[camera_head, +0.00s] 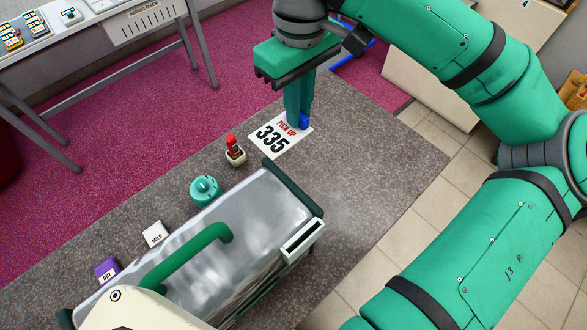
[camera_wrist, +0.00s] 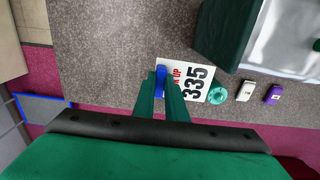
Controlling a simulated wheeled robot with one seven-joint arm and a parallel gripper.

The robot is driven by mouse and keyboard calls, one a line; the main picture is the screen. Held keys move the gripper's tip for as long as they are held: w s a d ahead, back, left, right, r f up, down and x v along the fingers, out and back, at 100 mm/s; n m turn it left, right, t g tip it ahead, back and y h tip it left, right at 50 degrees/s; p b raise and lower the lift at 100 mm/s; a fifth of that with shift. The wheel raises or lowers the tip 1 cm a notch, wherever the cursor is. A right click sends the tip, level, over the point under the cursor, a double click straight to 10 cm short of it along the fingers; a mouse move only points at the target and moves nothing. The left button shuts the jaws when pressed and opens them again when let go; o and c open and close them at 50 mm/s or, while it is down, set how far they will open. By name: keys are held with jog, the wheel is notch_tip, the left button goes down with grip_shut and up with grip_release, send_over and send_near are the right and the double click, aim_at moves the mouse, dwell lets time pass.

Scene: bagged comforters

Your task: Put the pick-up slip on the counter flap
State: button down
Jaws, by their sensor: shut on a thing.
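The pick-up slip (camera_head: 275,136) is a white card printed "PICK UP 335" in red and black, with a blue piece (camera_head: 303,121) at its edge. My gripper (camera_head: 298,122) points down and is shut on the slip at this blue piece. In the wrist view the slip (camera_wrist: 196,85) shows just beyond my fingers (camera_wrist: 163,88), partly hidden by them. The slip lies flat over or just above a grey speckled surface (camera_head: 370,150); I cannot tell whether it touches. I cannot make out which part, if any, is the counter flap.
A red-handled stamp (camera_head: 235,151), a teal round piece (camera_head: 205,190), and white (camera_head: 155,234) and purple (camera_head: 107,270) blocks stand nearby. A silver-topped unit with a green handle (camera_head: 190,255) is close below. Grey speckled surface right of the slip is clear. Tiled floor (camera_head: 420,200) lies beyond.

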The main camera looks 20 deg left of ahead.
notch_tip(320, 180, down, 22)
jog(key=shift+f, duration=0.1)
dwell(0.5)
jog(key=shift+f, duration=0.1)
jog(key=c, duration=1.8)
grip_release()
